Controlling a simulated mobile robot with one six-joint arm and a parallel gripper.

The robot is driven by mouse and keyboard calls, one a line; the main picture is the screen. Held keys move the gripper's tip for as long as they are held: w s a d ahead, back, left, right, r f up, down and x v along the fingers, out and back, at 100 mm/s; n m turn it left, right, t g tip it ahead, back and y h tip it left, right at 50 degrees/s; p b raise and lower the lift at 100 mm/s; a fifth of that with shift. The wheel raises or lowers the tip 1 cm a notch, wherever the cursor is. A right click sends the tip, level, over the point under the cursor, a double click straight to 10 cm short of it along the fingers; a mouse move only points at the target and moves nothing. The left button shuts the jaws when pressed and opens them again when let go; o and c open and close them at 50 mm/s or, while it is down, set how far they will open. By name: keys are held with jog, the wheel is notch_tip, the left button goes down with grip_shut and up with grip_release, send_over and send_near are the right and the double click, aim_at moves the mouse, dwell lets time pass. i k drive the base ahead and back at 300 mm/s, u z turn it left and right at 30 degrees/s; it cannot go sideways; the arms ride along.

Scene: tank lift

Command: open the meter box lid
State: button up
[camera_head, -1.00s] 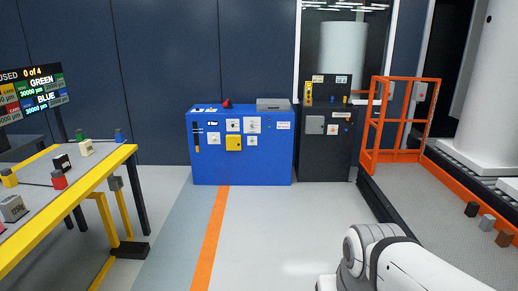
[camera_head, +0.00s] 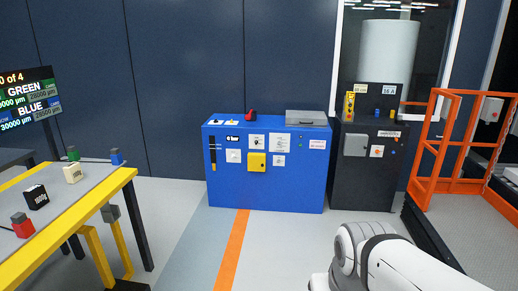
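No box is legibly marked as the meter box. A grey flat box (camera_head: 306,117) lies on the right end of the blue cabinet's top (camera_head: 262,185), and it looks closed. A grey box (camera_head: 355,145) is on the front of the black cabinet (camera_head: 364,185), its cover looking shut. A small yellow box (camera_head: 257,162) is on the blue cabinet's front and also looks shut. My white arm shows at the lower right, well in front of the cabinets. My gripper is out of the picture.
A yellow-edged table (camera_head: 128,178) with small coloured blocks stands at the left. An orange railing (camera_head: 434,150) and a dark raised edge (camera_head: 432,245) lie at the right. The floor before the blue cabinet, with an orange stripe (camera_head: 233,250), is clear.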

aim_at(293, 118)
jog(key=i, duration=1.6)
jog(key=z, duration=0.3)
jog(key=i, duration=1.6)
jog(key=z, duration=0.3)
jog(key=i, duration=1.1)
jog(key=z, duration=0.25)
